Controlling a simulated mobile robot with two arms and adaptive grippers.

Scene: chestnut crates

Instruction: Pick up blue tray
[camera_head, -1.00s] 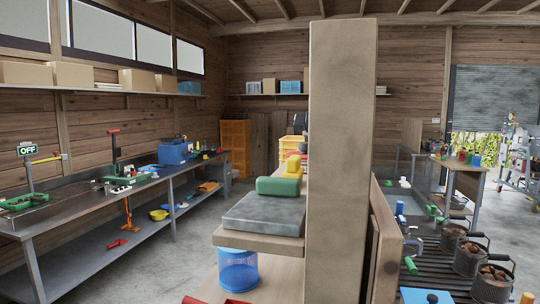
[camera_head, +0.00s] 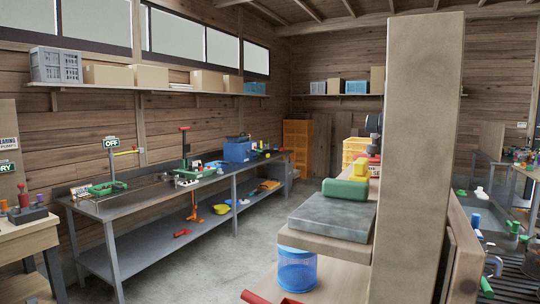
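No thing in view is plainly a blue tray. A solid blue box (camera_head: 237,151) stands on the far part of the long metal workbench along the left wall. A light blue crate (camera_head: 357,87) sits on the back wall shelf, and another small blue crate (camera_head: 255,88) sits at the far end of the left wall shelf. Neither of my grippers is in view.
The metal workbench (camera_head: 150,196) runs along the left wall with tools on it. A wooden table (camera_head: 30,238) is at the near left. A tall post (camera_head: 418,150) blocks the right side. Yellow-orange crates (camera_head: 298,140) stand at the back. Concrete floor (camera_head: 225,262) is open in the middle.

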